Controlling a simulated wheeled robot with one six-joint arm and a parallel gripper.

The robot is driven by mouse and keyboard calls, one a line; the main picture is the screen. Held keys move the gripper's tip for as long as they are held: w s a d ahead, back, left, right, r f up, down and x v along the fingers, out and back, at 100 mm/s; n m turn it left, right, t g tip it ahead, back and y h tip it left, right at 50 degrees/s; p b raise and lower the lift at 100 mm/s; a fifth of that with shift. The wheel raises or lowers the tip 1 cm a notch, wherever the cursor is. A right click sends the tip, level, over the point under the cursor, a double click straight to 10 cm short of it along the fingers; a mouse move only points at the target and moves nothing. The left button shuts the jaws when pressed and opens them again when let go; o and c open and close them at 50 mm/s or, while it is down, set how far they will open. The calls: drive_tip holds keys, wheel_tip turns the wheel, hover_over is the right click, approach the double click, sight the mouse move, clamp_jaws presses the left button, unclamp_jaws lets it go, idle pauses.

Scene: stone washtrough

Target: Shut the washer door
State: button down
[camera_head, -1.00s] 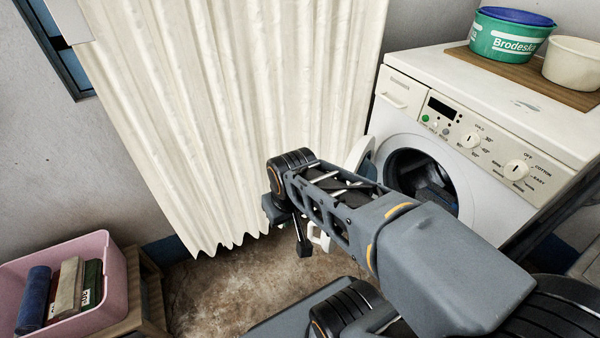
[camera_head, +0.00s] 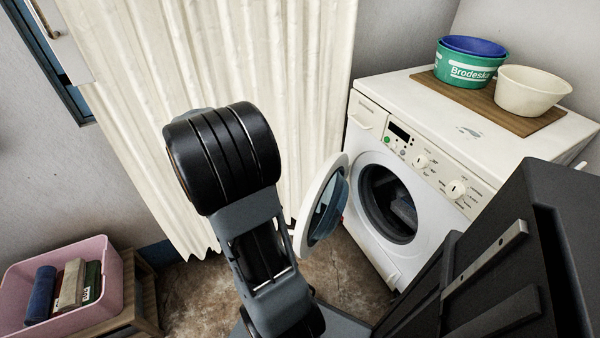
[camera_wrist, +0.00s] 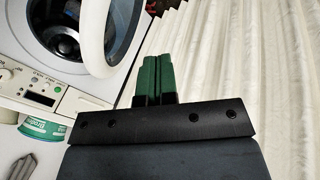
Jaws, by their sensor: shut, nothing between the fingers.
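The white washer (camera_head: 378,215) stands at the right, with dark laundry in its drum. Its round door (camera_head: 325,200) hangs wide open to the left of the drum opening, with a white ring and bluish glass. In the wrist view the washer (camera_wrist: 20,50) is upside down at the upper left, and the door (camera_wrist: 96,45) stands out from it. My gripper (camera_wrist: 155,60) has green fingers, shut together and empty. They are just beside the door in that picture; I cannot tell whether they touch it. My gripper is not visible in the head view.
A green tub (camera_head: 465,68) and a cream bowl (camera_head: 530,92) stand on a wooden board on the washer. A cream curtain (camera_head: 290,90) hangs behind. A pink bin (camera_head: 95,280) with rolled cloths sits on a wooden stand at lower left. Bare floor shows between.

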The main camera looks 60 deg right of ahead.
drive_tip(key=s+d+f+m+g+p, duration=0.1)
drive_tip(key=s+d+m+g+p, duration=0.15)
drive_tip(key=d, duration=0.35)
drive_tip(key=s+d+m+g+p, duration=0.1)
drive_tip(key=s+d+m, duration=0.1)
drive_tip(key=d+m, duration=0.35)
drive_tip(key=s+d+f+n+b, duration=0.1)
drive_tip(key=s+d+f+b, duration=0.1)
drive_tip(key=s+d+f, duration=0.2)
drive_tip(key=shift+s+d+f+n, duration=0.3)
drive_tip(key=shift+s+d+f, duration=0.05)
drive_tip(key=shift+s+f, duration=1.7)
drive_tip(key=shift+s+r, duration=0.15)
